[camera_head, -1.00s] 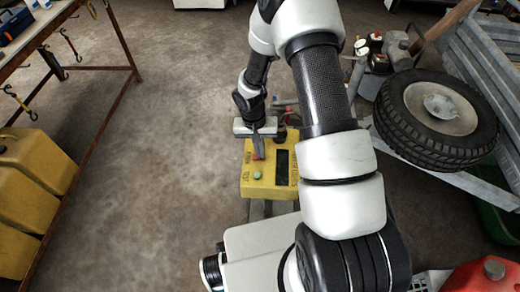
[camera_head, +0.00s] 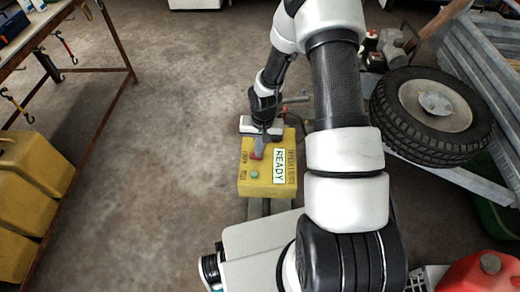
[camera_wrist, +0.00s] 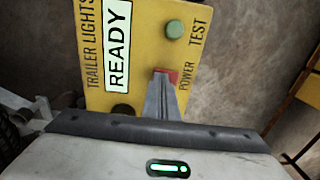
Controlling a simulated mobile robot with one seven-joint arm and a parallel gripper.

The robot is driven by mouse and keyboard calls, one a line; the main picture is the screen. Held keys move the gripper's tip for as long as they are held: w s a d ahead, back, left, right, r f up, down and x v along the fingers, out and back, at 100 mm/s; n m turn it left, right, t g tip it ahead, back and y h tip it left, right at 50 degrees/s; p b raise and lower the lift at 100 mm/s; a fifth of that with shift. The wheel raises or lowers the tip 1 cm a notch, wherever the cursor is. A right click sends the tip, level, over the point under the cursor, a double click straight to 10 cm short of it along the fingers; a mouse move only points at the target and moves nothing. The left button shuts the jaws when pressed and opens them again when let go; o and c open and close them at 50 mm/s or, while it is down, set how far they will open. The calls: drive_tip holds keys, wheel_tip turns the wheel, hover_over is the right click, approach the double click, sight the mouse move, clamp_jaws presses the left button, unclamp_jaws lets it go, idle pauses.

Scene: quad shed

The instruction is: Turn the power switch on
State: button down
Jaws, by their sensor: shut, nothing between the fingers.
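A yellow control box (camera_head: 262,187) stands in the middle of the head view. The red power switch (camera_head: 254,156) is on its top, beside the word POWER; it also shows in the wrist view (camera_wrist: 170,76). My gripper (camera_head: 259,152) is shut and empty, its fingertips at the red switch and seeming to touch it. In the wrist view my fingers (camera_wrist: 162,85) cover part of the switch. The display (camera_wrist: 117,45) is lit white and reads READY. The green TEST button (camera_wrist: 175,29) is beside it.
A tyre (camera_head: 434,116) and a metal trailer (camera_head: 493,90) are at the right. Yellow cans (camera_head: 28,180) and a bench (camera_head: 45,50) stand at the left. A red can (camera_head: 480,274) is at the lower right. The floor left of the box is clear.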

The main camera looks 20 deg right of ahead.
drive_tip(key=shift+a+f, duration=0.35)
drive_tip(key=shift+f, duration=0.1)
drive_tip(key=shift+w+a+r, duration=0.1)
drive_tip(key=shift+r, duration=0.2)
wheel_tip(320, 180, up, 15)
drive_tip(key=d+p, duration=0.2)
drive_tip(key=p, duration=0.3)
wheel_tip(320, 180, up, 8)
drive_tip(key=h, duration=0.1)
hover_over(263, 157)
drive_tip(key=s+r+n+t, duration=0.1)
drive_tip(key=s+r, duration=0.2)
drive_tip(key=r, duration=0.3)
drive_tip(key=s+r+n+t, duration=0.1)
drive_tip(key=s+r, duration=0.2)
drive_tip(key=r, duration=0.3)
drive_tip(key=s+a+r+n+t, duration=0.1)
drive_tip(key=s+r+n+t, duration=0.15)
drive_tip(key=s+r, duration=1.05)
wheel_tip(263, 157, up, 14)
drive_tip(key=s+p, duration=0.1)
drive_tip(key=p, duration=1.3)
drive_tip(key=shift+a+f+m+t+p, duration=0.15)
drive_tip(key=shift+f+m+t+p, duration=0.1)
drive_tip(key=shift+m+t+p, duration=0.15)
